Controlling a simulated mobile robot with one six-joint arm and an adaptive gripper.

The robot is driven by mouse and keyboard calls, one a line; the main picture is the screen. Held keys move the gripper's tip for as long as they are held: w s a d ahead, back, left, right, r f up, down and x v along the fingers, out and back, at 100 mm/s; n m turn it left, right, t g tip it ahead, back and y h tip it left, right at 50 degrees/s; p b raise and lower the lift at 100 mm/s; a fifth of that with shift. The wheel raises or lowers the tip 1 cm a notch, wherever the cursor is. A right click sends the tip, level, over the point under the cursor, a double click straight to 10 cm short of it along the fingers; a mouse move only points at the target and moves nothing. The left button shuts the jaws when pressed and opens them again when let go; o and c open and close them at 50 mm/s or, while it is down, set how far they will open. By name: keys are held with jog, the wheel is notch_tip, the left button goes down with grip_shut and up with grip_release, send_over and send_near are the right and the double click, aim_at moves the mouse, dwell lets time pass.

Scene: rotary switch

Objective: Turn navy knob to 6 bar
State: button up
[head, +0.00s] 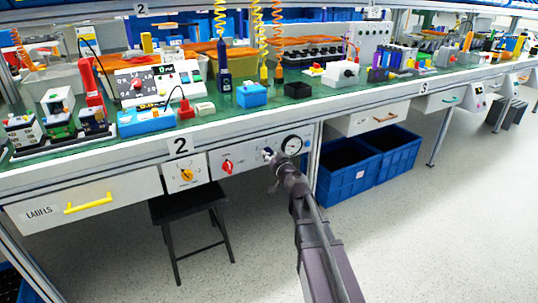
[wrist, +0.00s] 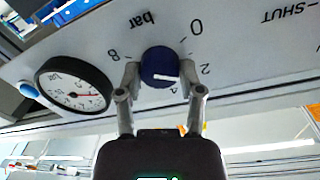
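The navy knob (wrist: 158,63) sits on a pale panel, seen upside down in the wrist view. A white mark shows on its lower right side, towards the 4 and 2 side of the scale. The 0, 2 and 8 are readable, the 4 is partly covered, and the 6 is hidden near my left finger. My gripper (wrist: 161,76) has one finger on each side of the knob, very close to it; contact is unclear. In the head view, my gripper (head: 272,168) reaches the small knob (head: 267,153) on the panel under the bench.
A round pressure gauge (wrist: 74,86) with a red needle is beside the knob; it also shows in the head view (head: 291,145). A red knob (head: 227,167) and a yellow knob (head: 186,175) are to the left. Blue crates (head: 347,176) stand right, a black stool (head: 188,205) left.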

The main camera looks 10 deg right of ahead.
jog(key=shift+w, duration=0.1)
jog(key=shift+c, duration=0.8)
jog(key=shift+m, duration=0.5)
jog(key=m, duration=0.3)
jog(key=m+p, duration=0.1)
jog(key=m, duration=0.6)
jog(key=shift+w+g, duration=0.1)
jog(key=shift+g, duration=0.2)
jog(key=m+y, duration=0.1)
jog(key=m, duration=0.5)
jog(key=shift+d, duration=0.1)
jog(key=m, duration=0.6)
jog(key=shift+w, duration=0.1)
